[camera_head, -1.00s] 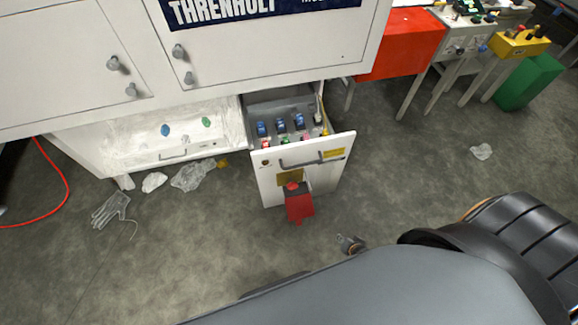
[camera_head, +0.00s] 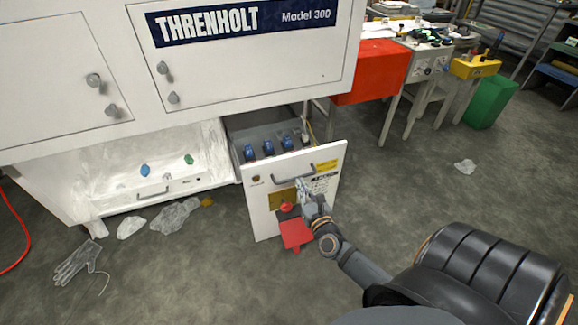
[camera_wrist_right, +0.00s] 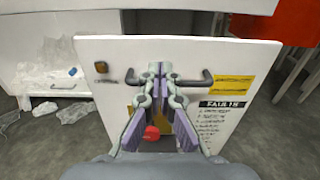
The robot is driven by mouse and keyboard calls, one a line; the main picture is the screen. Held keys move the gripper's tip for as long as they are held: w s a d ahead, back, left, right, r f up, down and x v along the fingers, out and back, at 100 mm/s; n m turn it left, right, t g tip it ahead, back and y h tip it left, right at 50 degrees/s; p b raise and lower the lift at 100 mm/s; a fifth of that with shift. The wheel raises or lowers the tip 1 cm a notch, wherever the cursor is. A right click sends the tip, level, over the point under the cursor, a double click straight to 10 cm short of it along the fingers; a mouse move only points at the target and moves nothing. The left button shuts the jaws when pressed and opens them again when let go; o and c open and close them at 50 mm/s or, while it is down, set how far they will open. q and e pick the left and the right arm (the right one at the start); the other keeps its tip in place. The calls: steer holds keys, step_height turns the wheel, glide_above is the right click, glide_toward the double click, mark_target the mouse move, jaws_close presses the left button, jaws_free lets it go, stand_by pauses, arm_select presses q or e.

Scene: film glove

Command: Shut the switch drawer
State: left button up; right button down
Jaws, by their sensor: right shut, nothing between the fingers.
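The switch drawer (camera_head: 262,218) sticks out open below the white cabinet, with several blue switches (camera_head: 268,147) showing inside. Its white front also fills the right wrist view (camera_wrist_right: 112,72). A dark bar handle (camera_wrist_right: 196,81) crosses that front, with a red part (camera_wrist_right: 152,132) lower down. My right gripper (camera_head: 303,185) is shut and empty in front of the drawer front. In the right wrist view its fingertips (camera_wrist_right: 158,70) overlap the middle of the handle; I cannot tell whether they touch. My left gripper is not in view.
The white cabinet (camera_head: 240,75) stands above the drawer. An open bay with a film-covered tray (camera_head: 120,195) is to its left. A clear glove (camera_head: 78,262) and crumpled film (camera_head: 175,215) lie on the floor. A red table (camera_head: 372,72) stands at right. The floor right of the drawer is mostly clear.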

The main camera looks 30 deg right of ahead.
mark_target(287, 159)
steer(key=x, duration=1)
steer(key=shift+a+f, duration=0.1)
steer(key=shift+w+b, duration=0.3)
steer(key=shift+w, duration=0.05)
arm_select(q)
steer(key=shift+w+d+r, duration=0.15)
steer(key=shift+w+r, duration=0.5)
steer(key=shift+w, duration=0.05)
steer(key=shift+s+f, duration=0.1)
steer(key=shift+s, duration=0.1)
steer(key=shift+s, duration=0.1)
